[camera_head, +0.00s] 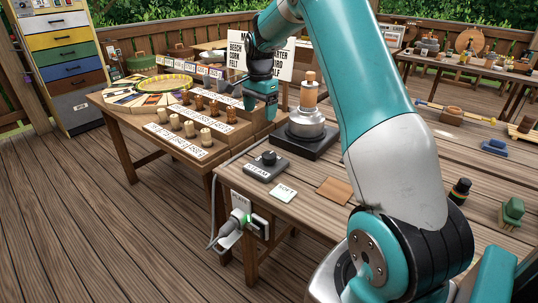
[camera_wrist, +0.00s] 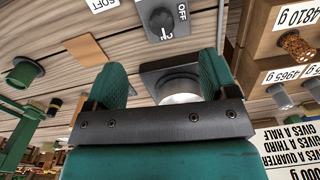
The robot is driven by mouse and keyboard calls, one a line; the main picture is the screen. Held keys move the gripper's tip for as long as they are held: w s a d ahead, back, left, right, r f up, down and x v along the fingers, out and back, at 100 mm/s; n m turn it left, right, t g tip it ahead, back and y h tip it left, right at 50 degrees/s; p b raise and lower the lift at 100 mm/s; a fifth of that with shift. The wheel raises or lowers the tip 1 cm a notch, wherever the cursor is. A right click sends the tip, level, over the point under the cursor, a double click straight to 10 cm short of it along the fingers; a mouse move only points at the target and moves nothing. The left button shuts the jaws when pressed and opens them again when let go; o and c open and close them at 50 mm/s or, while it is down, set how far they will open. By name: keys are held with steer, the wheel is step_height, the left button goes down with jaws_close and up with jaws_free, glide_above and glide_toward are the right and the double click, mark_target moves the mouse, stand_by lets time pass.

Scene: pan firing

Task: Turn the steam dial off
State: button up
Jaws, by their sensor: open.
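The steam dial is a dark box with a round black knob (camera_head: 268,158) and a STEAM label, on the near left corner of the right table. In the wrist view the dial (camera_wrist: 160,20) is at the top, beyond the fingertips, with OFF and ON marks on its face. A white mark at the knob seems to lie near ON, but I cannot tell its setting surely.
A round metal device (camera_head: 306,131) on a black base, topped by wooden cylinders, stands just behind the dial. A SOFT card (camera_head: 283,192) and a brown square (camera_head: 335,190) lie in front.

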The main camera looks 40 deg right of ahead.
steer(key=m, duration=0.2)
glide_toward(269, 154)
step_height(269, 154, down, 11)
steer(key=p, duration=0.3)
steer(key=shift+w+r, duration=0.1)
steer(key=shift+w, duration=0.05)
steer(key=c, duration=0.9)
